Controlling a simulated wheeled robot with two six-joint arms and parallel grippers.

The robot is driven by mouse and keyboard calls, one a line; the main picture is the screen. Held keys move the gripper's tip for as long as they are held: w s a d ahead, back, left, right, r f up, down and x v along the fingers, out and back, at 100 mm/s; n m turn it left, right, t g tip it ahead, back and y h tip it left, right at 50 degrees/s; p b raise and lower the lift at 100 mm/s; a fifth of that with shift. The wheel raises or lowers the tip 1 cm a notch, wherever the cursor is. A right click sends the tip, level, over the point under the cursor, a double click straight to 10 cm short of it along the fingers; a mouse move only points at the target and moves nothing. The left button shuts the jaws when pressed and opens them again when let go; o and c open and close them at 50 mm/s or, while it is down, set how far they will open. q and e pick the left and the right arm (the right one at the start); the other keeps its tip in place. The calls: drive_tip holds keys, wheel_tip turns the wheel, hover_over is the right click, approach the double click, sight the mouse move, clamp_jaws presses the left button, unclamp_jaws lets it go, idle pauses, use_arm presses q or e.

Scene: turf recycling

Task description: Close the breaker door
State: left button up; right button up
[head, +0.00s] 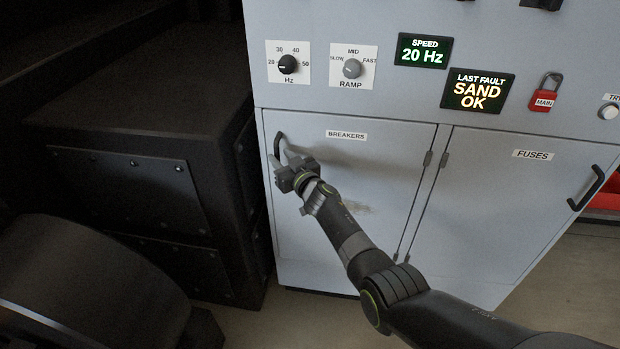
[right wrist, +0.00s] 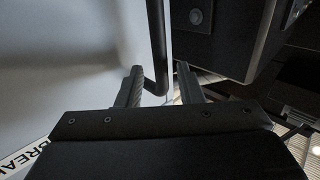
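The grey breaker door (head: 350,170), labelled BREAKERS, is on the left of the cabinet front. It looks flush or nearly flush with the cabinet; I cannot tell whether a small gap is left. Its dark bar handle (head: 277,146) is near the door's upper left edge. My right gripper (head: 283,158) is at the handle's lower part. In the right wrist view the fingers are apart, with the handle (right wrist: 157,45) between them and close to the left finger. A clear gap shows on the right finger's side. My left gripper is not in view.
The closed FUSES door (head: 510,190) is to the right, with its own handle (head: 586,188). Knobs, displays and a red MAIN padlock (head: 544,97) are above. A black box-shaped housing (head: 140,170) stands close to the cabinet's left side, leaving little room there.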

drive_tip(key=p+v, duration=0.9)
drive_tip(key=v, duration=0.5)
drive_tip(key=shift+s+p, duration=0.15)
drive_tip(key=shift+p, duration=0.2)
drive_tip(key=shift+d+f, duration=0.1)
drive_tip(key=shift+f, duration=0.05)
drive_tip(key=s+d+f+m+g+h, duration=0.2)
drive_tip(key=s+d+f, duration=0.35)
drive_tip(key=f, duration=0.35)
drive_tip(key=s+d+f+m+g+h+b, duration=0.1)
drive_tip(key=s+d+f+h, duration=0.25)
drive_tip(key=s+f, duration=0.45)
drive_tip(key=s+d+f+m+g+h, duration=0.2)
drive_tip(key=s+d+f, duration=0.35)
drive_tip(key=f, duration=0.45)
drive_tip(key=s+d+f+g, duration=0.3)
drive_tip(key=s+f, duration=0.2)
drive_tip(key=s, duration=0.7)
drive_tip(key=s+d+f+g+h, duration=0.1)
drive_tip(key=s+d+f+g, duration=0.2)
drive_tip(key=s, duration=1)
drive_tip(key=s+d+f+m+g+h, duration=0.1)
drive_tip(key=s+d+f+g, duration=0.2)
drive_tip(key=s+f, duration=0.4)
drive_tip(key=s+d, duration=0.1)
drive_tip(key=s, duration=0.5)
drive_tip(key=shift+f+g+b, duration=0.3)
drive_tip(key=shift+b, duration=0.1)
